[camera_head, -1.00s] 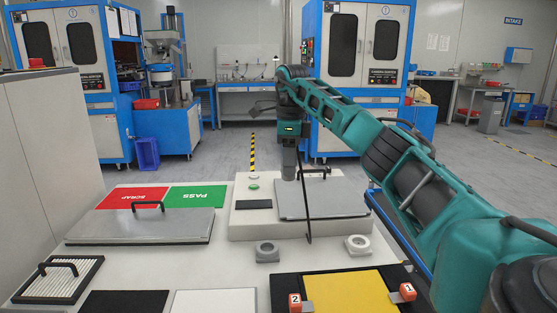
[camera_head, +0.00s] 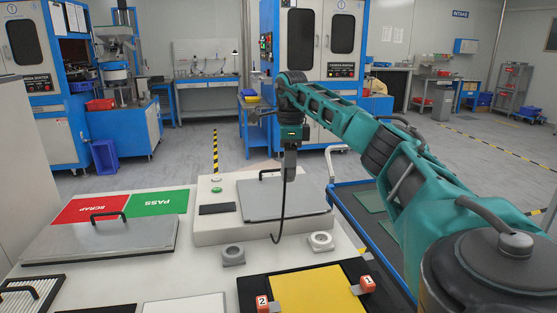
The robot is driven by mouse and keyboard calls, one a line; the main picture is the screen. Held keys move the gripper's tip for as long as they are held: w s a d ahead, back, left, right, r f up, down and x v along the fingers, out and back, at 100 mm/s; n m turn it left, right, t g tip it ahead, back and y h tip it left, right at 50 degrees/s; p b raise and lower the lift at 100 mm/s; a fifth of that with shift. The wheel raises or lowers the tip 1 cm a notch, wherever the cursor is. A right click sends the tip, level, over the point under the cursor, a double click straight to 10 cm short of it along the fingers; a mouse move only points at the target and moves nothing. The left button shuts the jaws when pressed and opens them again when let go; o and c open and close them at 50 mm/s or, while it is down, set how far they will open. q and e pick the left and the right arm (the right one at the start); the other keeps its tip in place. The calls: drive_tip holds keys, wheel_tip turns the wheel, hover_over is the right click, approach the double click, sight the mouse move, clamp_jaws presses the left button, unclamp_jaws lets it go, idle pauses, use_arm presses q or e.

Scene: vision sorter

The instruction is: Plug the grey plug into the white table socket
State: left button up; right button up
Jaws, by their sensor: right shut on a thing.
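The white table socket (camera_head: 321,248), a round ring on a small base, stands on the table in front of the station, apart from the gripper. A grey socket (camera_head: 233,262) stands to its left. My left gripper is out of view.
The raised station (camera_head: 209,234) with its handled grey lid (camera_head: 300,212) lies beneath the gripper. A yellow pad (camera_head: 315,292) with markers 1 (camera_head: 367,283) and 2 (camera_head: 263,303) lies in front of the sockets. Another handled lid (camera_head: 85,244) lies left.

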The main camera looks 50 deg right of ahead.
drive_tip(key=s+d+p, duration=0.1)
drive_tip(key=s+d, duration=0.1)
drive_tip(key=d, duration=0.1)
hover_over(321, 242)
drive_tip(key=shift+s+d+f+b, duration=0.1)
drive_tip(key=shift+f+b, duration=1.35)
drive_tip(key=shift+f, duration=2.95)
drive_tip(key=shift+d+f+b, duration=0.1)
drive_tip(key=shift+f+b, duration=1.3)
drive_tip(key=shift+f, duration=3.45)
drive_tip(key=shift+f, duration=0.25)
drive_tip(key=shift+f, duration=0.45)
drive_tip(key=shift+f, duration=0.1)
